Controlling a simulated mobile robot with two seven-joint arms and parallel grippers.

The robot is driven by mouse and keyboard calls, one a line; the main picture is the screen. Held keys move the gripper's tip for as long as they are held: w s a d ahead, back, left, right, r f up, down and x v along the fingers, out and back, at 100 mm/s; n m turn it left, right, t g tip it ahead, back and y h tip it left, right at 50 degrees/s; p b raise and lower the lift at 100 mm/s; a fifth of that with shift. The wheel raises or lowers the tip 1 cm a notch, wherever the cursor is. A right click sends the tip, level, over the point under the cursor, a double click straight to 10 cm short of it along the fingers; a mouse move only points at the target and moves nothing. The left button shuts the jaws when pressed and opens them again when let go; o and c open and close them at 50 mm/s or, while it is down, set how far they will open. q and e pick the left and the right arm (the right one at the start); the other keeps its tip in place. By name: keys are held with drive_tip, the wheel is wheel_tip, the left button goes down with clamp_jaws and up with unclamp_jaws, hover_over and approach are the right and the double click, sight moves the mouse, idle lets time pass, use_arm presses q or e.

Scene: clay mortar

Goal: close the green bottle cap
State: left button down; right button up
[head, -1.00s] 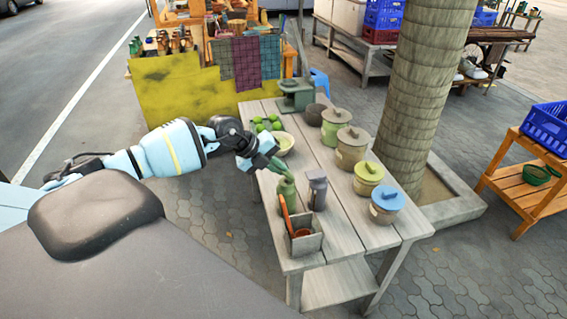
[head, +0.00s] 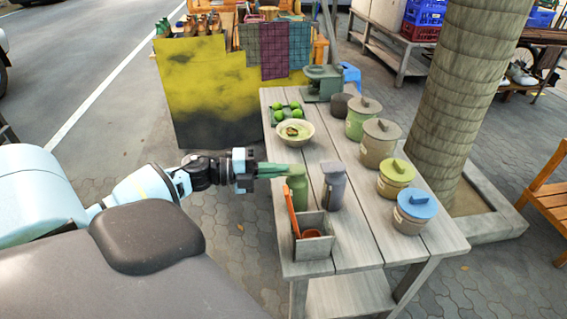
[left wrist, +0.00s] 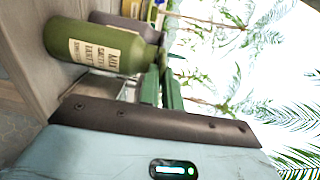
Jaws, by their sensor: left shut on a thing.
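The green bottle (head: 298,192) stands upright on the near left part of the wooden table. My left gripper (head: 280,169) reaches in level from the left, its green fingers at the top of the bottle. In the left wrist view the bottle (left wrist: 98,46) appears sideways, with a pale label, and the green fingers (left wrist: 162,88) are close together by its neck. The gripper is shut on the cap at the bottle's top; the fingers mostly hide the cap, and I cannot tell how it sits on the neck. My right gripper is not in view.
A grey bottle (head: 333,188) stands close right of the green one. A grey box (head: 316,245) with orange-handled utensils is in front. A bowl (head: 295,133) and green fruit (head: 297,114) sit behind. Lidded jars (head: 381,143) line the right side.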

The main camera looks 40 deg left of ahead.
use_arm(q)
drive_tip(key=shift+s+f+t+h+b, duration=0.1)
drive_tip(key=shift+f+t+h+b, duration=0.2)
drive_tip(key=shift+f+t+b, duration=0.15)
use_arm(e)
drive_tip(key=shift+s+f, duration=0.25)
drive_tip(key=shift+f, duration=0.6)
use_arm(q)
drive_tip(key=c, duration=1.6)
unclamp_jaws()
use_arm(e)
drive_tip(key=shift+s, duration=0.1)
use_arm(q)
drive_tip(key=shift+a, duration=0.1)
drive_tip(key=shift+b+v, duration=0.4)
drive_tip(key=shift+v, duration=3.45)
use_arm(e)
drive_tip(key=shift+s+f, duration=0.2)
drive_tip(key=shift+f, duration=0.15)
use_arm(q)
drive_tip(key=shift+r, duration=0.1)
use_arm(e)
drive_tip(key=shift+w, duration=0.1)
